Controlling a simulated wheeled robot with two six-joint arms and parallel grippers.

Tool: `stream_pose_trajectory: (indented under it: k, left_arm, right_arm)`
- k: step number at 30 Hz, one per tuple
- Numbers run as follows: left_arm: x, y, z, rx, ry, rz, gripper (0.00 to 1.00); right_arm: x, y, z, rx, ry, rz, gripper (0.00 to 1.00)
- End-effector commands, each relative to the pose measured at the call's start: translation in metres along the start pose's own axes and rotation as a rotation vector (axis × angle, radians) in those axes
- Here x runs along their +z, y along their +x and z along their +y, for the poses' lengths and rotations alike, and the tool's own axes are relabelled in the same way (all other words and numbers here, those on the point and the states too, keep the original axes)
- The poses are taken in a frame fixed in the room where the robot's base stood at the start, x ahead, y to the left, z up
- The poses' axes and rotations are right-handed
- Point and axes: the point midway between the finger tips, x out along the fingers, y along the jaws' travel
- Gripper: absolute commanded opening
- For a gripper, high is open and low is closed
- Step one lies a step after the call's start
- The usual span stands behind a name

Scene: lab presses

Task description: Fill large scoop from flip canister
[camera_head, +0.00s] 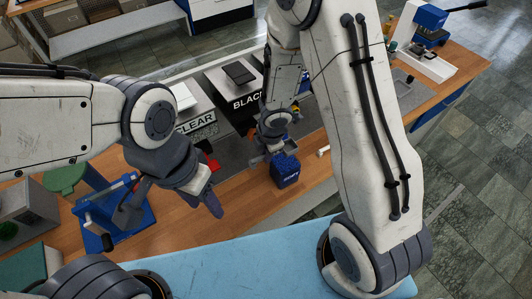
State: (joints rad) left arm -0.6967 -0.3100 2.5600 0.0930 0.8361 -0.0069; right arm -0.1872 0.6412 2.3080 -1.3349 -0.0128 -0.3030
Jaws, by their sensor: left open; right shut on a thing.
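A black flip canister (215,82) marked BLACK stands on the bench, with a grey flip canister (200,131) marked CLEAR to its left. My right gripper (272,152) points down in front of the black canister. It is shut on a blue boxy scoop (286,172) with pale lettering, just below its fingers. Its exact hold and the scoop's inside are hard to see. My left gripper (175,205) is open and empty, left of the scoop and in front of the clear canister. A small red piece (213,164) shows beside it.
A blue clamp-like press (118,215) stands close to my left gripper, with a green round-topped item (65,178) behind it. Another blue-and-white press (430,30) stands at the far right. Bare wood (240,190) lies between my grippers.

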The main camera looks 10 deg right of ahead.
Motion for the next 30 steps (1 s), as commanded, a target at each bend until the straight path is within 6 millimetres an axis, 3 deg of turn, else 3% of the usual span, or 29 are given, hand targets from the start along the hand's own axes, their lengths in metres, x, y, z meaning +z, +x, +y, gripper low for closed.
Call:
stream_pose_trajectory:
  k: [4, 6, 30]
  left_arm:
    - [0.001, 0.014, -0.001, 0.0, 0.001, 0.0, 0.5]
    - [0.0, -0.001, 0.0, 0.0, 0.001, -0.001, 0.5]
    - [-0.003, -0.056, 0.004, 0.0, -0.005, 0.0, 0.5]
  right_arm:
    - [0.0, 0.014, -0.003, 0.0, -0.001, 0.0, 0.0]
    - [0.003, 0.008, -0.002, -0.005, 0.011, 0.038, 0.0]
    - [0.012, 0.021, -0.004, -0.008, 0.066, 0.318, 0.0]
